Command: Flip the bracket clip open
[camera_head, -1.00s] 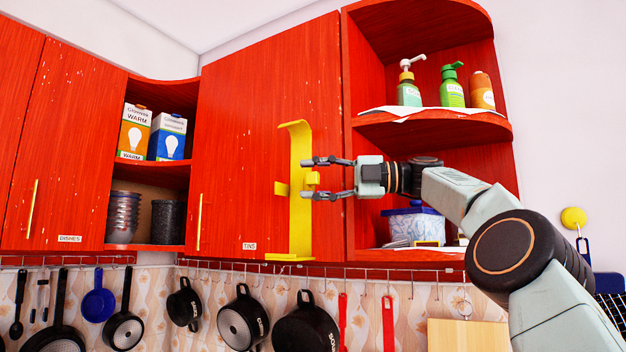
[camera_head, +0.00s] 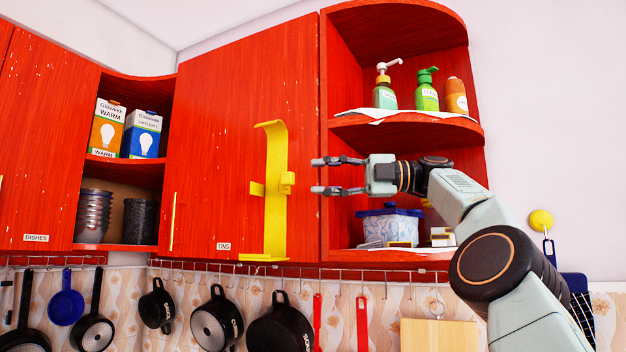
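A yellow bracket (camera_head: 275,215) stands upright against the red cabinet door marked TINS, with a curved hook at its top and a flat foot at its bottom. I cannot tell from here whether the clip is open or closed. My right gripper (camera_head: 318,176) is open and empty, its fingers pointing left, a short gap to the right of the clip. My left gripper is not in view.
Open shelves (camera_head: 405,126) with bottles and a blue-lidded box (camera_head: 390,224) lie behind my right arm. Several black pans (camera_head: 280,325) and red utensils (camera_head: 363,322) hang from a rail (camera_head: 300,272) below the cabinets.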

